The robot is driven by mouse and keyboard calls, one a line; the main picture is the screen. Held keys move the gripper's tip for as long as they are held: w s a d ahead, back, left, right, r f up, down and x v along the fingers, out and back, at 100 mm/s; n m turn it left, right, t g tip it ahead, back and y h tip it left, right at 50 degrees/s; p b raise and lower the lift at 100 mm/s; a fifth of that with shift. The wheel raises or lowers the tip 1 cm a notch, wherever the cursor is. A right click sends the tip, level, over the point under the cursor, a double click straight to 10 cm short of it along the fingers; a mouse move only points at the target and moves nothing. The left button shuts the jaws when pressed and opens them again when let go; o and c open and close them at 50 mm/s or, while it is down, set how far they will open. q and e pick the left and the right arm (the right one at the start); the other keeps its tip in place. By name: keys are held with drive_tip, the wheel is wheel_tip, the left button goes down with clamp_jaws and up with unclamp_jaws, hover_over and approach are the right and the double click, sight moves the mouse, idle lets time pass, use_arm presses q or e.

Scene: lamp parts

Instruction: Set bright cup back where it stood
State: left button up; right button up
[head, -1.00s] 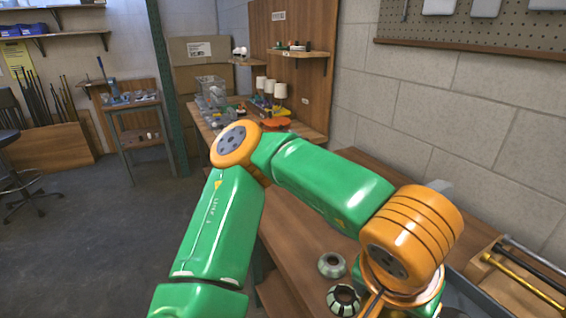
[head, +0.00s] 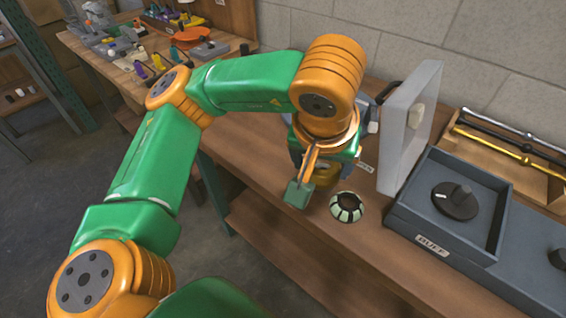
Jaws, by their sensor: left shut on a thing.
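My left gripper (head: 306,182) hangs over the wooden bench, its fingers pointing down and partly hidden by my own wrist. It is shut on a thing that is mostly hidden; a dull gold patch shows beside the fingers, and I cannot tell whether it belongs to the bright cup. A small round cup (head: 347,208) with pale green panels, dark stripes and a dark hollow stands on the bench, just right of the gripper and apart from it. I cannot tell whether this is the bright cup. My right gripper is not in view.
A dark grey machine (head: 433,236) labelled BUFF, with a knob in its recess, sits on the bench at right. A pale raised panel (head: 410,125) stands behind the cup. Rods lie in a wooden tray (head: 548,183) at far right. The bench front (head: 345,255) is clear.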

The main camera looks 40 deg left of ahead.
use_arm(q)
drive_tip(key=b, duration=0.2)
approach(285, 168)
drive_tip(key=d+r, duration=0.2)
drive_tip(key=d, duration=0.1)
drive_tip(key=a+f, duration=0.1)
drive_tip(key=w+a+f, duration=0.2)
drive_tip(key=f, duration=0.1)
drive_tip(key=shift+a+p, duration=0.2)
drive_tip(key=shift+p, duration=0.15)
drive_tip(key=f, duration=0.2)
drive_tip(key=f+p, duration=0.1)
drive_tip(key=shift+w+a+f, duration=0.15)
drive_tip(key=shift+a+f, duration=0.15)
drive_tip(key=shift+f, duration=0.1)
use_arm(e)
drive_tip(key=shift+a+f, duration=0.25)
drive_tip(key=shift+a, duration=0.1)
use_arm(q)
drive_tip(key=shift+f+b, duration=0.2)
drive_tip(key=shift+b, duration=0.2)
drive_tip(key=o, duration=1.3)
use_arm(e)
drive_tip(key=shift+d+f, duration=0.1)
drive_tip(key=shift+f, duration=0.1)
use_arm(q)
drive_tip(key=shift+r, duration=0.1)
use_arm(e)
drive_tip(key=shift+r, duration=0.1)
